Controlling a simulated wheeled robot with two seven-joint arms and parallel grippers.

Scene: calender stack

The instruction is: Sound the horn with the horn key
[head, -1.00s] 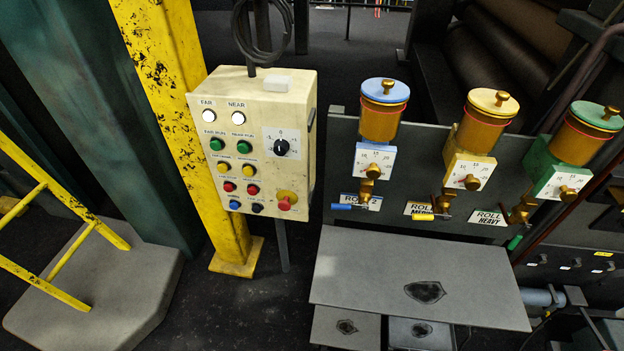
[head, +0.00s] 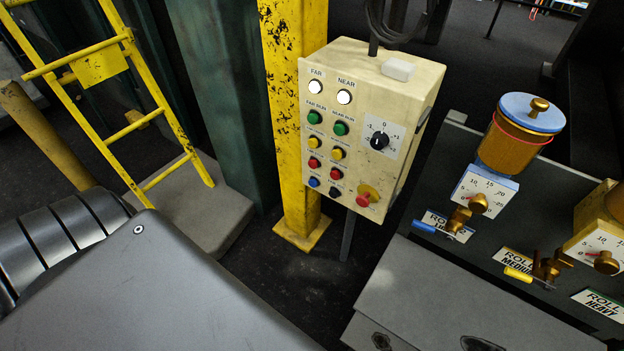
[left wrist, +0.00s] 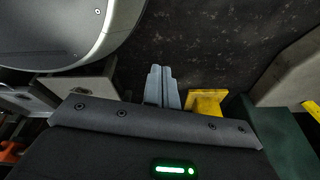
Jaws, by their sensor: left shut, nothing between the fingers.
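The cream control box (head: 386,90) is on the yellow post in the head view. Its face carries rows of coloured keys, with a blue key (head: 313,182) and a black key (head: 336,191) in the bottom row. The small labels there are too blurred to tell which key is the horn. My left gripper (left wrist: 162,72) shows in the left wrist view with its fingers together and empty, above dark floor and apart from the box. It is outside the head view, where only my grey arm shows at lower left. My right gripper is not in view.
The box also has a dial (head: 380,140) and a red mushroom knob (head: 364,198). The yellow post (head: 283,110) stands behind it, with its foot (left wrist: 208,98) near my left fingers. A yellow ladder (head: 128,130) is left; oilers, including a blue-topped one (head: 515,140), are right.

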